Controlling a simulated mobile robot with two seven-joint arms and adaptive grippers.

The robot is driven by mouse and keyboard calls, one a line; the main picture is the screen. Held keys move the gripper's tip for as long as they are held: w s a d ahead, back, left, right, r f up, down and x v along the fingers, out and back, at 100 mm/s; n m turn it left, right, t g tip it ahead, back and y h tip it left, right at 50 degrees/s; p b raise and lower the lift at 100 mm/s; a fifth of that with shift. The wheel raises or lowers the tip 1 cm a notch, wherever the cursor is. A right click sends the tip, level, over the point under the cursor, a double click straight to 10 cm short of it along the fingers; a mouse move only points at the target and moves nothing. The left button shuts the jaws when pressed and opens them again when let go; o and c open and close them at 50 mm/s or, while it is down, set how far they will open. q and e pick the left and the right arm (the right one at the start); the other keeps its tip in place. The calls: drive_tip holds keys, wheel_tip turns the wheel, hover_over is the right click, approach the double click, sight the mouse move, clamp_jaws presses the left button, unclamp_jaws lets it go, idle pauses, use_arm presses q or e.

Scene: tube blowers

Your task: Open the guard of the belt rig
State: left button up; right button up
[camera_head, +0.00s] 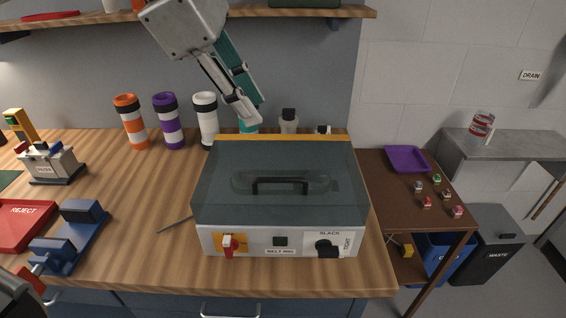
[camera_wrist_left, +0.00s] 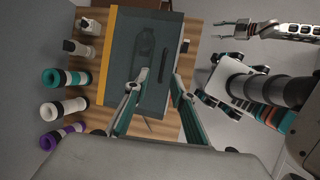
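The belt rig (camera_head: 280,242) is a white box near the table's front edge with a red-and-yellow switch, a black knob and a "BELT RIG" label. Its guard (camera_head: 215,180), a dark see-through cover with a black bar handle (camera_head: 280,182), is down over the box. The guard (camera_wrist_left: 124,60) and handle (camera_wrist_left: 162,65) also show in the left wrist view. My left gripper (camera_head: 250,110) points down above the rig's back left part, apart from the handle. Its fingers (camera_wrist_left: 154,84) are spread with nothing between them. My right gripper (camera_wrist_left: 222,29) shows in the left wrist view, fingers apart and empty.
Several banded tubes (camera_head: 168,120) stand along the back of the table. A shelf (camera_head: 300,13) runs above. A red reject tray (camera_head: 22,222) and a blue fixture (camera_head: 70,238) are at left. A small brown table (camera_head: 390,180) with a purple tray (camera_head: 407,158) stands right.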

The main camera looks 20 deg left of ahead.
use_arm(q)
wheel_tip(320, 180, down, 3)
drive_tip(key=w+b, duration=0.1)
drive_tip(key=b, duration=0.5)
approach(278, 179)
drive_tip(key=shift+g, duration=0.3)
drive_tip(key=x, duration=0.7)
drive_tip(key=shift+w+f, duration=0.25)
drive_tip(key=shift+w, duration=0.15)
use_arm(e)
wheel_tip(278, 179, down, 7)
drive_tip(key=shift+s+a, duration=0.35)
drive_tip(key=shift+a, duration=0.1)
drive_tip(key=shift+r, duration=0.1)
use_arm(q)
clamp_jaws()
